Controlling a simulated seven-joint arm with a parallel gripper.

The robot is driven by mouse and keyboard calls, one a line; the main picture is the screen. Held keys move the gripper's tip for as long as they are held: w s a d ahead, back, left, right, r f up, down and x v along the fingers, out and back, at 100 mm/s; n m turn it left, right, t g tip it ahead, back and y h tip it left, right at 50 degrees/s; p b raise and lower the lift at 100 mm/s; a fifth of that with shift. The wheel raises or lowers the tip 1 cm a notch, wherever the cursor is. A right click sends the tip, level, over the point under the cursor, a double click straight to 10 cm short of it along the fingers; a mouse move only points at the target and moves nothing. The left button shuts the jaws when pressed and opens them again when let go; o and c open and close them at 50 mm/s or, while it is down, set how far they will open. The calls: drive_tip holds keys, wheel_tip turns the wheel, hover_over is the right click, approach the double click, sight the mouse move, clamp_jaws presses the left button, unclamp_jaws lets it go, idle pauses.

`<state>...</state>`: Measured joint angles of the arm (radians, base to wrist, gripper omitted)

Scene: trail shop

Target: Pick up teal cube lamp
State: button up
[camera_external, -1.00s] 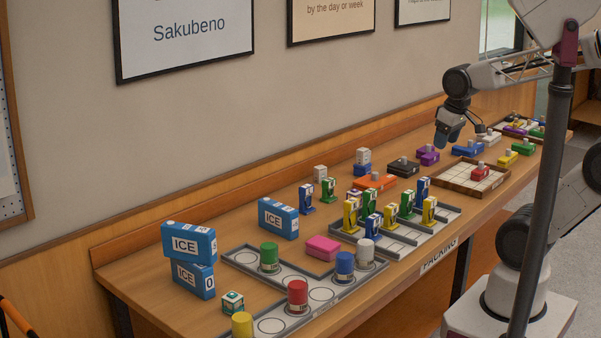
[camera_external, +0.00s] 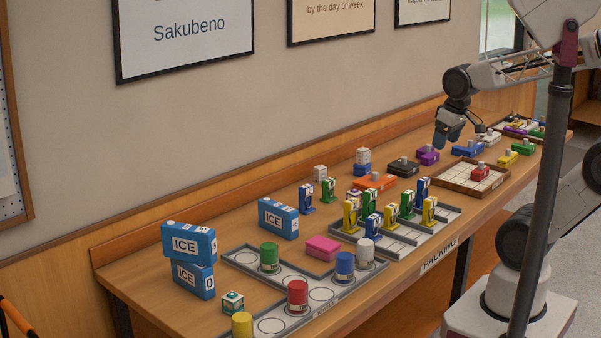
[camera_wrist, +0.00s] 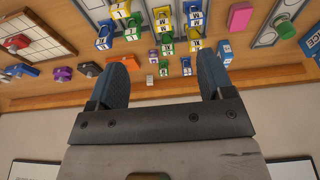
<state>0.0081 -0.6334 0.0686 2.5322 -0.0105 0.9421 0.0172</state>
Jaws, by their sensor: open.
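The teal cube lamp (camera_external: 233,302) appears to be the small teal and white box at the front left of the bench in the external view. It stands upright near the stacked ICE boxes. It is too small to read, and I cannot make it out in the wrist view. My gripper (camera_external: 447,139) hangs over the far right part of the bench, well away from the lamp. In the wrist view my gripper (camera_wrist: 163,66) shows two spread fingers with nothing between them.
Two stacked blue ICE boxes (camera_external: 190,260) stand behind the lamp. A grey tray (camera_external: 240,262) with coloured canisters lies to its right. Coloured upright packs fill another tray (camera_external: 397,250). A wooden grid tray (camera_external: 486,182) lies below my gripper. The wall runs behind the bench.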

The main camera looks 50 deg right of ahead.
drive_tip(key=w+a+f+m+g+y, duration=0.1)
drive_tip(key=w+a+f+m+y, duration=0.15)
drive_tip(key=w+a, duration=0.55)
drive_tip(key=w+a+f+m+g+y, duration=0.2)
drive_tip(key=w+a+f+y, duration=0.2)
drive_tip(key=a, duration=0.8)
drive_tip(key=w+a+f+m+g+y, duration=0.1)
drive_tip(key=w+a+f+m+y, duration=0.3)
drive_tip(key=a, duration=0.6)
drive_tip(key=m+y, duration=0.3)
drive_tip(key=m, duration=0.5)
approach(235, 293)
drive_tip(key=x, duration=0.2)
drive_tip(key=shift+w+a+f, duration=0.1)
drive_tip(key=shift+a+f, duration=0.1)
drive_tip(key=shift+a, duration=0.05)
drive_tip(key=shift+a+f, duration=0.2)
drive_tip(key=shift+a, duration=0.05)
drive_tip(key=shift+a, duration=0.1)
drive_tip(key=shift+x, duration=1.15)
